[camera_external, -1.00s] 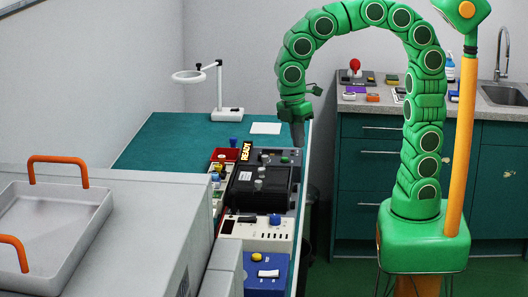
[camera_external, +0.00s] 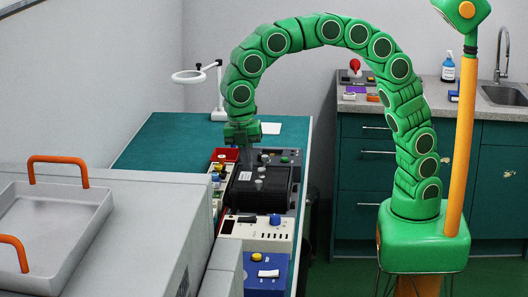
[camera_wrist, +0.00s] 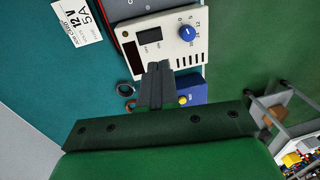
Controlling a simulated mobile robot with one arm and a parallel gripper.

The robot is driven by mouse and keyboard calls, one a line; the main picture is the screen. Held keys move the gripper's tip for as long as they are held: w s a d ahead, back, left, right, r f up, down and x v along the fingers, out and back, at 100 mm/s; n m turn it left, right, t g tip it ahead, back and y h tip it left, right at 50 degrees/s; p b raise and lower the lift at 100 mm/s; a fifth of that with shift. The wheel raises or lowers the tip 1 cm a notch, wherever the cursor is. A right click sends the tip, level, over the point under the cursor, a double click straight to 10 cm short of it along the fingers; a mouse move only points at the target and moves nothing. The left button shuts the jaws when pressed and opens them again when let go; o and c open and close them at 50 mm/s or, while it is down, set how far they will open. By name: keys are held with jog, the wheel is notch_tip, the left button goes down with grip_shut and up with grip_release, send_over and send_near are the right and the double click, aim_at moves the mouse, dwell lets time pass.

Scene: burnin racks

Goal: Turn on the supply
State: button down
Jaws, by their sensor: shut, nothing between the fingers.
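The supply looks to be the white unit (camera_external: 258,234) on the bench, with a blue knob (camera_external: 275,220) and a dark rocker switch (camera_external: 248,219) on its top. In the wrist view the white unit (camera_wrist: 168,19) shows its blue knob (camera_wrist: 187,33), the dark rocker (camera_wrist: 149,36) and a dark display (camera_wrist: 133,58). I cannot tell the rocker's position. My gripper (camera_external: 246,160) is shut and empty, pointing down behind the supply, over the far equipment. In the wrist view my gripper (camera_wrist: 159,66) covers part of the white unit's edge.
A blue box (camera_external: 266,272) with a yellow button and white rocker stands in front of the supply. A black unit (camera_external: 262,188) with knobs lies behind it. A lamp (camera_external: 219,100) stands on the far bench, whose teal top has free room.

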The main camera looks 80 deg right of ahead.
aim_at(253, 218)
jog(key=shift+w+a, duration=0.2)
jog(key=shift+a, duration=0.05)
jog(key=shift+f, duration=0.1)
jog(key=f, duration=0.4)
jog(key=s+f, duration=0.1)
jog(key=f, duration=0.8)
jog(key=shift+s, duration=0.3)
jog(key=shift+f, duration=0.45)
jog(key=shift+s, duration=0.1)
jog(key=shift+f, duration=0.1)
